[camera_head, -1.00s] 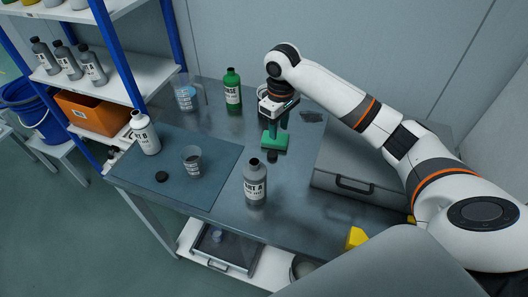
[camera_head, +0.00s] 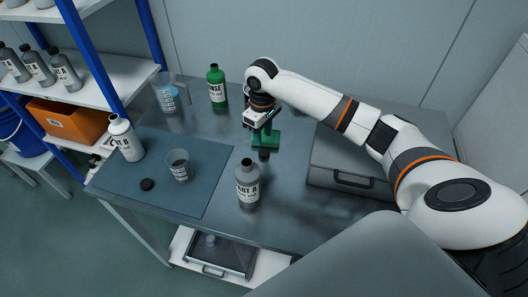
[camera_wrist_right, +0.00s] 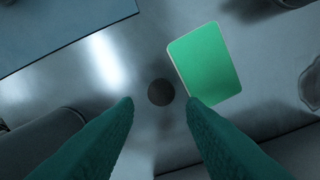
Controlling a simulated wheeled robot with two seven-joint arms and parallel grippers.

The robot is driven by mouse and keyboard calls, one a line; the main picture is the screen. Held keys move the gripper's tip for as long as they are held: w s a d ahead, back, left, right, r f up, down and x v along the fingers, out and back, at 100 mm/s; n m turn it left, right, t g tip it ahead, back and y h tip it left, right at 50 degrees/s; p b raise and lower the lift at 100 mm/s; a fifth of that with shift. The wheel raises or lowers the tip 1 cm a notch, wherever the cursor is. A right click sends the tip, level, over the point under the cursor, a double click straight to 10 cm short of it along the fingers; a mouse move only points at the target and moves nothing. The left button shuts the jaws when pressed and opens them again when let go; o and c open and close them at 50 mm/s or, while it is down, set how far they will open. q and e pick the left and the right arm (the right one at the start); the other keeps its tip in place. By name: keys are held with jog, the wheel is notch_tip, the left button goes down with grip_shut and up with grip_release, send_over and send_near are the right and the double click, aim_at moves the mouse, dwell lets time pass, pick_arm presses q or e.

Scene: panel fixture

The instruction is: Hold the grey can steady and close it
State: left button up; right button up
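The grey can (camera_head: 247,188), labelled PART A, stands upright with an open neck on the steel table, right of the mat. A small black cap (camera_head: 264,155) lies on the table behind it. It also shows in the right wrist view (camera_wrist_right: 161,92), beyond and between my fingertips. My right gripper (camera_head: 258,134) is above and just behind the cap. Its green fingers (camera_wrist_right: 160,101) are apart with nothing held between them. A dark rounded body at the wrist view's lower left looks like the can. My left gripper is not in view.
A green block (camera_head: 267,139) lies beside the cap. A grey case (camera_head: 350,160) stands to the right. The blue mat (camera_head: 205,190) holds a PART B can (camera_head: 125,138), a cup (camera_head: 179,165) and another black cap (camera_head: 147,184). A green bottle (camera_head: 217,88) and jug (camera_head: 166,95) stand behind.

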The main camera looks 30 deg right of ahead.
aim_at(264, 152)
jog(key=shift+f, duration=0.75)
jog(key=shift+f, duration=0.1)
notch_tip(264, 152, down, 5)
jog(key=shift+s+d+p, duration=0.1)
jog(key=shift+p, duration=0.25)
jog(key=c, duration=0.6)
